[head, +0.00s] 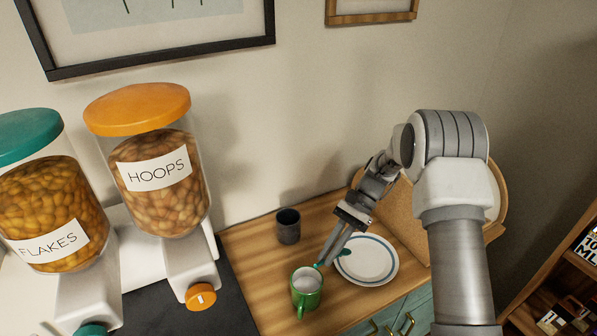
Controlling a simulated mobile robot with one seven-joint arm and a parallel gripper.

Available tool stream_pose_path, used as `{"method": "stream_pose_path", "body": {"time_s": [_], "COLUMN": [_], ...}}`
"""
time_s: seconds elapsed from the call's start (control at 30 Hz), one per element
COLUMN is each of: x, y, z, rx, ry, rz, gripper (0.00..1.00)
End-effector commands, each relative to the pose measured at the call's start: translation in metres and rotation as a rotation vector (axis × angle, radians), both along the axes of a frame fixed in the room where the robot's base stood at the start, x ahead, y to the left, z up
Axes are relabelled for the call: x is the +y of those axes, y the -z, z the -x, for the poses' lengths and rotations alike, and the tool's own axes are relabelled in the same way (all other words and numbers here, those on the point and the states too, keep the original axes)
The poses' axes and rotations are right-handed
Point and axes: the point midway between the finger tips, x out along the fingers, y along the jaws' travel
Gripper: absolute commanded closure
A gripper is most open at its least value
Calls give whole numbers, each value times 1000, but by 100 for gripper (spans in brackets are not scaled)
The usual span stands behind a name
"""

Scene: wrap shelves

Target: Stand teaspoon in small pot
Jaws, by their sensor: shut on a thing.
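A small dark grey pot (288,232) stands upright on the wooden counter, near the wall. My gripper (328,259) points down and to the left, to the right of the pot and nearer the front. Its fingers are shut on a small teal thing, which looks like the teaspoon (345,252). Teal shows on both sides of the fingertips, and the middle is hidden by them. The fingertips are just behind a green mug (305,293) and over the left edge of a plate (368,262). I cannot tell how high above the counter they are.
The white plate with a blue ring lies right of the mug. Two cereal dispensers, FLAKES (50,215) and HOOPS (155,180), stand at the left. A cork-coloured board (400,215) leans behind my arm. The wooden counter (258,265) is clear around the pot.

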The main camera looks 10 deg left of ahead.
Motion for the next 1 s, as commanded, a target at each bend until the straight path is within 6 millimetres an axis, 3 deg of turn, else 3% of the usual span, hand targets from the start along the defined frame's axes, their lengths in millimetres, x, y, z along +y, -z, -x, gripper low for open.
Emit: {"method": "stream_pose_path", "body": {"time_s": [0.2, 0.5, 0.7, 0.9, 1.0], "x": [56, 105, 117, 108, 104], "y": [-11, -52, -91, -127, -136], "z": [-18, -56, -94, -130, -139], "rx": [223, 401, 445, 452, 452], "ry": [336, 698, 871, 965, 980], "rz": [-221, -588, -847, -1028, -1064], "gripper": [100, 100, 100, 100, 100]}}
